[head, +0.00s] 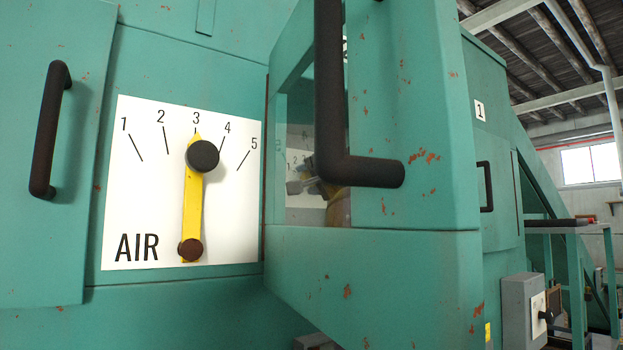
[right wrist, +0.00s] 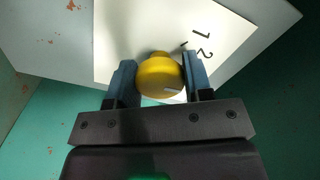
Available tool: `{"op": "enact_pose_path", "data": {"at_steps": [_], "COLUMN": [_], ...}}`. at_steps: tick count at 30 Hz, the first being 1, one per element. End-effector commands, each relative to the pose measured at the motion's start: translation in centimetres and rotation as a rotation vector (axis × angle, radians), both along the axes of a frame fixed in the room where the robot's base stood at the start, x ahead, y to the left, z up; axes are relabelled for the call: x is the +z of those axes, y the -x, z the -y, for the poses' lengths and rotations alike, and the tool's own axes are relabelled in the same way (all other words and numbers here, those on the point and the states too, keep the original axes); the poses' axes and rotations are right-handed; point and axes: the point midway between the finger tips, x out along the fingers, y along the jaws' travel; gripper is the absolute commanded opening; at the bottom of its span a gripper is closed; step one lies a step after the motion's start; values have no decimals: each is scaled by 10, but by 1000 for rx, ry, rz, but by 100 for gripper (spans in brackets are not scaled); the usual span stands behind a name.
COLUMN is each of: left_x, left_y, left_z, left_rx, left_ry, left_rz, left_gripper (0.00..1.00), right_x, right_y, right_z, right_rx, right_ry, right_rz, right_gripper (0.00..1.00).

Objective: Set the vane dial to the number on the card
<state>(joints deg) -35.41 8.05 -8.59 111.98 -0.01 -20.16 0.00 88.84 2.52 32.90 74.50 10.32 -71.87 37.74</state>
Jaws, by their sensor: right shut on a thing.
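In the right wrist view my right gripper (right wrist: 160,80) is shut on a round yellow knob (right wrist: 160,72), one finger on each side. Behind the knob is a white dial plate (right wrist: 120,45) with the numbers 1 and 2 readable. In the head view, a small numbered white plate (head: 293,158) shows in the window of the jutting green housing. A grey and yellow shape, seemingly my right gripper (head: 312,185), is beside it, partly hidden by a black handle. The knob's setting cannot be read. No card can be made out. My left gripper is not in view.
A large AIR dial (head: 140,205) is on the left panel, its yellow pointer (head: 193,215) near 3. Thick black handles (head: 330,90) (head: 45,130) stick out from the panels. A "1" label (head: 479,110) marks the machine further right. A grey switch box (head: 517,310) stands low right.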

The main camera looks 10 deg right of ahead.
Motion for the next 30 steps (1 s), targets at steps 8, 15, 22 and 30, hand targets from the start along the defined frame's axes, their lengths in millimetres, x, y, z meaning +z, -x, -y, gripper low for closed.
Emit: {"op": "enact_pose_path", "data": {"at_steps": [8,15,22,30], "left_x": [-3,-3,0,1], "left_y": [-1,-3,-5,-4], "left_z": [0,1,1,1], "left_rx": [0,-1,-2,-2], "left_ry": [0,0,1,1], "left_rz": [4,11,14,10], "left_gripper": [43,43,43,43], "right_x": [-1,0,0,0], "right_y": [0,0,0,-1], "right_z": [2,1,1,1], "right_rx": [-3,-2,-2,-2], "right_ry": [159,366,567,766], "right_rz": [65,149,230,311], "right_gripper": [23,23,23,23]}}
